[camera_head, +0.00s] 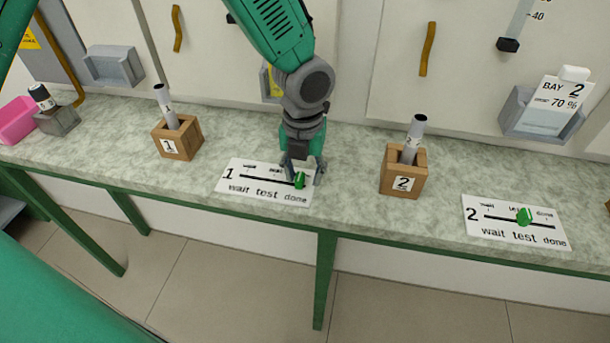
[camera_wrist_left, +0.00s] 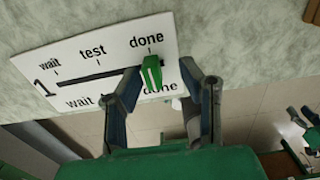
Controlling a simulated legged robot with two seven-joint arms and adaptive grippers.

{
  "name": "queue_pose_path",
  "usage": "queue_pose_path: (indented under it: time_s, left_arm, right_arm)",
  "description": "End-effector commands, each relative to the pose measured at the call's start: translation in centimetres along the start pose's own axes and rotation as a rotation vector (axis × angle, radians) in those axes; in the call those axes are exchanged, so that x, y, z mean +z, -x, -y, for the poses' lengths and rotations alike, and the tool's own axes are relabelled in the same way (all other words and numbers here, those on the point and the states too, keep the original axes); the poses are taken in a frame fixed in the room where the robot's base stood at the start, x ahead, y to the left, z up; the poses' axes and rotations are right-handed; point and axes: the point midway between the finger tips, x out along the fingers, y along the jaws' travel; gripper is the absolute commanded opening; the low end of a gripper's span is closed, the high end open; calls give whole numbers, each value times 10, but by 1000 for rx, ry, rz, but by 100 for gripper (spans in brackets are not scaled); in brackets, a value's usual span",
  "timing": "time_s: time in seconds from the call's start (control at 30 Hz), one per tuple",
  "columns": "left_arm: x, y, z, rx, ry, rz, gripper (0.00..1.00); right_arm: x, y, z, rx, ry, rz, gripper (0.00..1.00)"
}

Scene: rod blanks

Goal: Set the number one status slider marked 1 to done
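The slider plate marked 1 (camera_head: 262,188) lies on the counter with wait, test and done printed along its dark track. Its green knob (camera_head: 300,180) is at the done end; the left wrist view also shows the knob (camera_wrist_left: 151,73) below the upper done mark. My left gripper (camera_head: 303,172) is low over the plate's right end, pointing down. In the left wrist view its fingers (camera_wrist_left: 159,75) are spread on either side of the knob, with gaps visible. A small gripper-like shape (camera_wrist_left: 301,116), perhaps my right gripper, shows at the right edge; its state is unclear.
A second slider plate (camera_head: 480,231) has its green knob (camera_head: 524,216) near the middle. Wooden holders 1 (camera_head: 184,145) and 2 (camera_head: 417,163) hold grey rods. A pink bin (camera_head: 15,121) and grey block (camera_head: 58,122) stand at left. The counter's green front edge is close to the plates.

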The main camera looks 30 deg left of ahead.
Motion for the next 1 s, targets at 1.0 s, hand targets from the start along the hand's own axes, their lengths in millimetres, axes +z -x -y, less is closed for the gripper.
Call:
queue_pose_path:
  time_s: [1.0]
  left_arm:
    - [2, 106, 3, 0, -1, -2, 34]
  right_arm:
    - [-3, -1, 0, 0, 0, 1, 40]
